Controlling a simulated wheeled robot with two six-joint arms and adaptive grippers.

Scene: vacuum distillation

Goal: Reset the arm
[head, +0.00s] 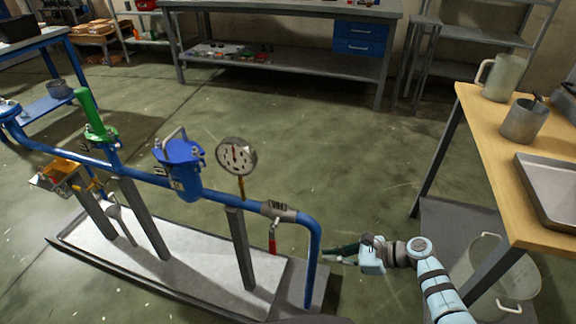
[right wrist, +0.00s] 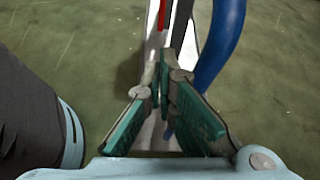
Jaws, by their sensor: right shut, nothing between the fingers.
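My right arm comes in from the bottom right of the head view. Its right gripper (head: 342,252) is shut and empty, just right of the bent end of the blue pipe (head: 312,250). In the right wrist view the green-padded fingers of this gripper (right wrist: 166,72) come together at their tips. The blue pipe (right wrist: 222,45) passes beyond them at the upper right, and part of a red handle (right wrist: 162,14) shows at the top. In the head view the red valve handle (head: 272,240) hangs under the pipe, left of the gripper. My left gripper is not in view.
A pressure gauge (head: 236,156), a blue lidded vessel (head: 180,165) and a green handle (head: 90,112) stand along the pipe. A wooden table (head: 490,150) with a jug (head: 502,76), a pot (head: 523,122) and a tray (head: 548,190) is at right. The floor (head: 350,150) behind is clear.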

